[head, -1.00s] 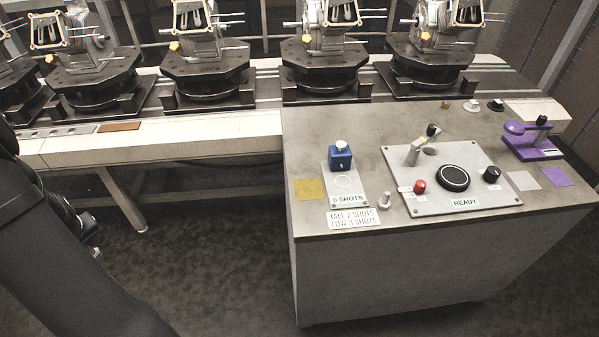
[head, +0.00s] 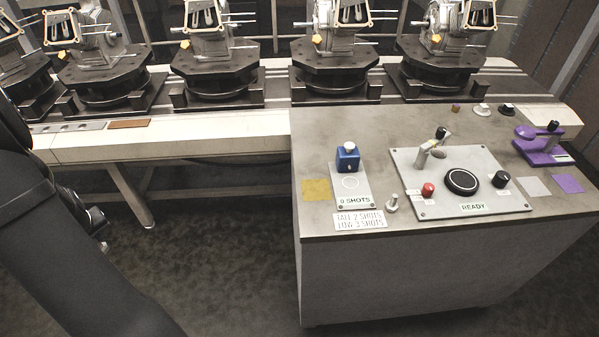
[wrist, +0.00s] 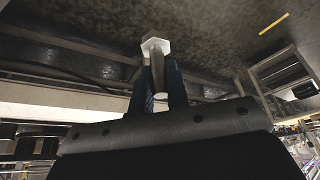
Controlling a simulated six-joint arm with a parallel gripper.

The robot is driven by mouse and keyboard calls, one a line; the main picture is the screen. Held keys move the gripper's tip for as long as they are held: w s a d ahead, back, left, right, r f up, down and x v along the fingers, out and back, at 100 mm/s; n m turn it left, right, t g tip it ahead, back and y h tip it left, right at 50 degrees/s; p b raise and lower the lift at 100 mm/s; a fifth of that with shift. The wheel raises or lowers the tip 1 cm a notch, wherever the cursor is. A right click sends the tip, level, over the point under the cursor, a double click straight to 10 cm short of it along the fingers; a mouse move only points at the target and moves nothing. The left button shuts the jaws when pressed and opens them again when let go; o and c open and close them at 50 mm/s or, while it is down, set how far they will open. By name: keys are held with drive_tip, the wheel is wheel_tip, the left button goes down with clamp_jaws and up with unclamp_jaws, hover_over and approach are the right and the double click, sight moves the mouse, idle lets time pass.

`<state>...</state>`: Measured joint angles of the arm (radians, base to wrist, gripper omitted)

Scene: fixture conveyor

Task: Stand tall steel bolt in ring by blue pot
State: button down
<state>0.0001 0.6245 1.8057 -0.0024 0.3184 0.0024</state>
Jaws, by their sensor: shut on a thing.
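A steel bolt (wrist: 156,46) with a pale hex head shows in the wrist view. My gripper (wrist: 160,88) is shut on its shank, with a dark blue finger on either side. In the head view my arm fills the left edge, away from the bench, and the fingers cannot be made out there. The blue pot (head: 348,160) with a white top stands on a grey plate. The thin white ring (head: 350,182) is marked on that plate just in front of the pot, and it is empty. Another steel bolt (head: 391,203) stands on the bench to the right of the plate.
A bench (head: 330,125) holds a panel (head: 430,205) with a red button (head: 428,190), black disc (head: 462,181) and lever (head: 433,144). A label card (head: 360,221) and yellow patch (head: 316,190) lie near the ring. A conveyor (head: 210,135) with heavy fixtures runs behind.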

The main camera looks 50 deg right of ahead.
drive_tip(key=shift+d, duration=0.1)
drive_tip(key=s+d+r+m+h, duration=0.1)
drive_tip(key=s+d+r+m, duration=0.15)
drive_tip(key=d, duration=1.05)
drive_tip(key=s+d+r+m+g+h, duration=0.1)
drive_tip(key=s+d+r+m, duration=0.15)
drive_tip(key=d, duration=1.05)
drive_tip(key=s+d+r+m+h, duration=0.15)
drive_tip(key=s+d, duration=0.25)
drive_tip(key=d, duration=0.8)
drive_tip(key=s+d+r+m+g, duration=0.1)
drive_tip(key=s+d+r+m, duration=0.2)
drive_tip(key=s+d, duration=0.8)
drive_tip(key=s+d+r+m+g, duration=0.1)
drive_tip(key=s+d+r+m, duration=0.2)
drive_tip(key=s+d, duration=0.9)
drive_tip(key=s+m+h, duration=0.1)
drive_tip(key=s, duration=0.6)
drive_tip(key=shift+d+r, duration=0.15)
drive_tip(key=shift+r, duration=0.2)
drive_tip(key=shift+f+m, duration=0.1)
drive_tip(key=shift+m, duration=0.15)
hover_over(350, 183)
drive_tip(key=shift+d+f, duration=0.1)
drive_tip(key=shift+f, duration=3.25)
